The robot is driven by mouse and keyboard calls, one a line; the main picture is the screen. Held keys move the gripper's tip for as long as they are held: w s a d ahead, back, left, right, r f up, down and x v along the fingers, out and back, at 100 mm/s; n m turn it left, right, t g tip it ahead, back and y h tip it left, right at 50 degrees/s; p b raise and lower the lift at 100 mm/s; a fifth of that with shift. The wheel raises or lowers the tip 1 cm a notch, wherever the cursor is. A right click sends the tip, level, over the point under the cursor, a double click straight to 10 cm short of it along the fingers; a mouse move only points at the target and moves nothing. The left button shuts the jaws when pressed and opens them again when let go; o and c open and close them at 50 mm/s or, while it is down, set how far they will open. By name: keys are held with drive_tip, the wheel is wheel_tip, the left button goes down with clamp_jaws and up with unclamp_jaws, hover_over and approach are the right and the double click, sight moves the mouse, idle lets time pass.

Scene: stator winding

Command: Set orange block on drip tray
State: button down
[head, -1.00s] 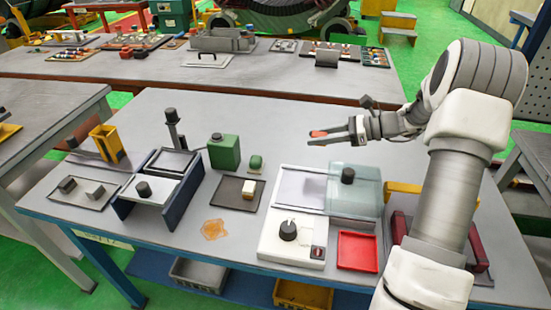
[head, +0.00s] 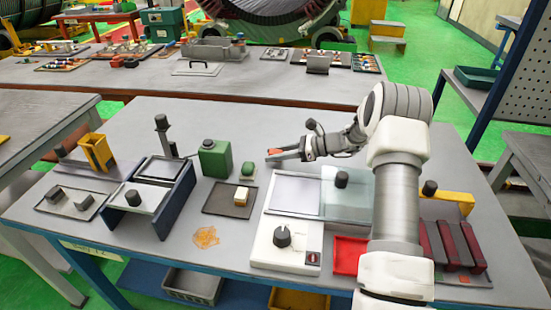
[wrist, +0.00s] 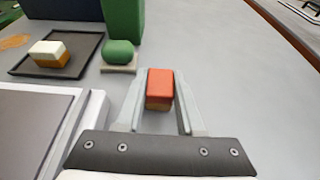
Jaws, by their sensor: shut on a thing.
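An orange-red block (wrist: 160,84) with a tan lower part is between the two fingers of my gripper (wrist: 159,92). My gripper is shut on it. In the head view, the orange block (head: 274,151) shows at the fingertips of my gripper (head: 271,156), held in the air above the back of the table. The dark, flat tray (head: 215,193), which looks like the drip tray, lies left of and nearer than my gripper. A cream-topped block (head: 241,196) with an orange-brown base sits on its right part. The tray (wrist: 88,48) is at upper left in the wrist view.
A green rounded block (head: 248,168) on a small pad and a tall green box (head: 216,158) stand behind the tray. A white device with a black knob (head: 283,237) is to its right. An orange stain (head: 206,237) lies in front. The table's back right is clear.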

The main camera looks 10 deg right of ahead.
drive_tip(key=shift+f, duration=0.65)
drive_tip(key=shift+f, duration=0.15)
drive_tip(key=c, duration=0.5)
unclamp_jaws()
